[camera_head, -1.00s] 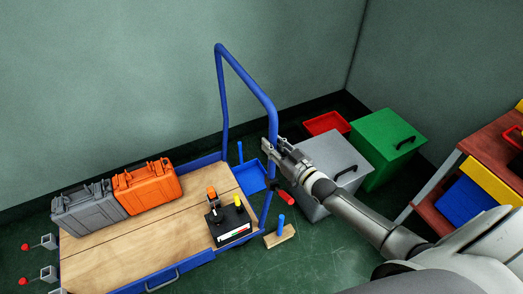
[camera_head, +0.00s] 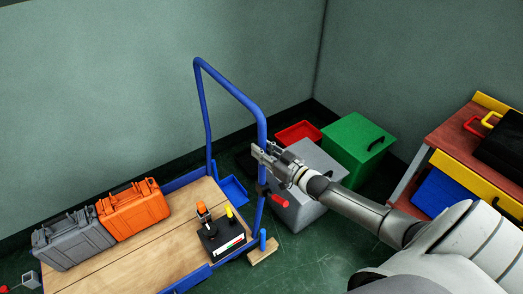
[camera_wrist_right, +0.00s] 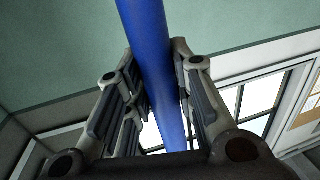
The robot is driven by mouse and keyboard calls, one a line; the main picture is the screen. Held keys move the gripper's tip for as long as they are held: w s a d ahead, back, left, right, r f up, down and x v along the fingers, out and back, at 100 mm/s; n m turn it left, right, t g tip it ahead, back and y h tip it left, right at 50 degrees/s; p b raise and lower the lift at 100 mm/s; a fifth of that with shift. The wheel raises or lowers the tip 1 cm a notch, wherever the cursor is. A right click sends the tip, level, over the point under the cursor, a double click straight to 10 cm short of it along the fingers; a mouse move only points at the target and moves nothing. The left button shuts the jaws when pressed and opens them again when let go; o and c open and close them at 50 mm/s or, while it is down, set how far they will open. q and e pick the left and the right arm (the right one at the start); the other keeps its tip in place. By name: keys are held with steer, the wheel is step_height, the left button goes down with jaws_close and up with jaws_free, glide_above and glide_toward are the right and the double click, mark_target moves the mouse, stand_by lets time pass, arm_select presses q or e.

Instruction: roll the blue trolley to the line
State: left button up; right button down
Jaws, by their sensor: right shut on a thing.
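The blue trolley has a wooden deck (camera_head: 150,240) with a blue edge and a tall blue tube handle (camera_head: 232,92) at its right end. My right gripper (camera_head: 262,152) is shut on the right upright of this handle, below its top bend. In the right wrist view the blue tube (camera_wrist_right: 155,70) runs between the two fingers (camera_wrist_right: 162,100), with pads close on both sides. An orange case (camera_head: 134,209), a grey case (camera_head: 72,241) and a black box with coloured knobs (camera_head: 222,240) ride on the deck. My left gripper does not show. No line shows.
A grey box (camera_head: 312,165), a green box (camera_head: 352,148) and a red tray (camera_head: 298,132) stand right of the handle by the wall. A wooden block (camera_head: 263,251) lies by the trolley's corner. A red-topped bench (camera_head: 475,138) stands at the right.

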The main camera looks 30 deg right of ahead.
steer(key=c, duration=1.2)
jaws_free()
steer(key=v, duration=1.2)
